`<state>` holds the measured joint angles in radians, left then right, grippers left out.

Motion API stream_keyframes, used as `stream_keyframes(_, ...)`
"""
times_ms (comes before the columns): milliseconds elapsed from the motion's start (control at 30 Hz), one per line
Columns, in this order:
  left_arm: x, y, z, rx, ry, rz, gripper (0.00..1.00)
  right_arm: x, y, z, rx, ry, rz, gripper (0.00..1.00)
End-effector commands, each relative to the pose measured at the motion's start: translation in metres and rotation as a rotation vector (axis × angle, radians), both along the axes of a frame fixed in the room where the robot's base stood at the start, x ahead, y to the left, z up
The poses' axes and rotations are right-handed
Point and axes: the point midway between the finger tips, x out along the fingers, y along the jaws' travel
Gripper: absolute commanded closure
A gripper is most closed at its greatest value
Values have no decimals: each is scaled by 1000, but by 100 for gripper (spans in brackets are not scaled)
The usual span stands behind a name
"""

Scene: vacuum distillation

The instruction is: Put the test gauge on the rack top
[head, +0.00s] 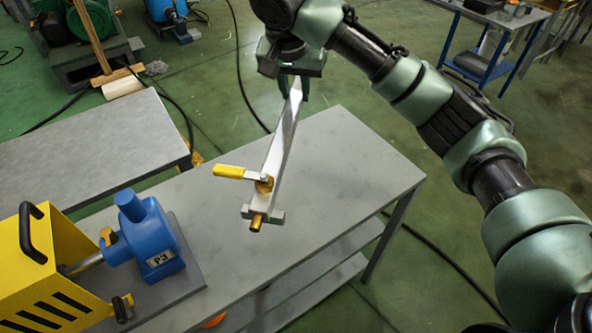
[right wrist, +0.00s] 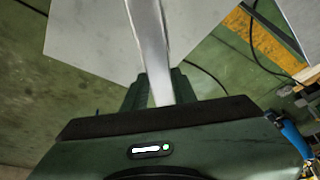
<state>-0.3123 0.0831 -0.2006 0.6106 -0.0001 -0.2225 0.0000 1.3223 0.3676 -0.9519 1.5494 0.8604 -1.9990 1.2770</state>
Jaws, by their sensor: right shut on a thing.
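My right gripper (head: 293,90) is shut on the upper end of a long silver piece (head: 279,145), which I take to be the test gauge. It hangs tilted, with a yellow lever handle (head: 229,171) and brass fitting (head: 257,222) at its lower end. No dial face shows. In the right wrist view the fingers (right wrist: 156,90) grip the silver piece (right wrist: 147,32). In the head view it overlaps a grey top (head: 352,165) with shelves beneath, perhaps the rack; I cannot tell its height above it. My left gripper is not in view.
A blue pump marked P-3 (head: 155,245) and a yellow housing with a black handle (head: 40,270) stand at the lower left. Another grey table (head: 90,150) is at the left. The grey top's right part is clear. Cables lie on the floor.

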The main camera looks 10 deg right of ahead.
Motion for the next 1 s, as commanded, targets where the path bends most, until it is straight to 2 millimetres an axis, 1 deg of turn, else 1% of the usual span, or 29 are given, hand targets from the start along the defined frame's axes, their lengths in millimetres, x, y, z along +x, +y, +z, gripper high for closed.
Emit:
stream_keyframes(33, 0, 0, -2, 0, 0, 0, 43, -1, 0, -13, 0, 4, -1, 100)
stream_keyframes(167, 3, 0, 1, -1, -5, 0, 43, -1, -1, -43, -2, 3, -1, 100)
stream_keyframes(400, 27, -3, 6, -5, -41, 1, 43, -1, -1, -103, -1, 2, 1, 100)
stream_keyframes(500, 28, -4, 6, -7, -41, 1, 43, 0, -1, -123, -2, 1, 0, 100)
stream_keyframes(600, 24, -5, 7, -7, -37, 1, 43, 0, -1, -136, 0, -1, 0, 100)
stream_keyframes(767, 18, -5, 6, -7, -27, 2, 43, 0, -1, -147, 0, -1, 1, 100)
stream_keyframes(1000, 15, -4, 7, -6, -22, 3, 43, 0, 0, -179, 0, -2, 1, 100)
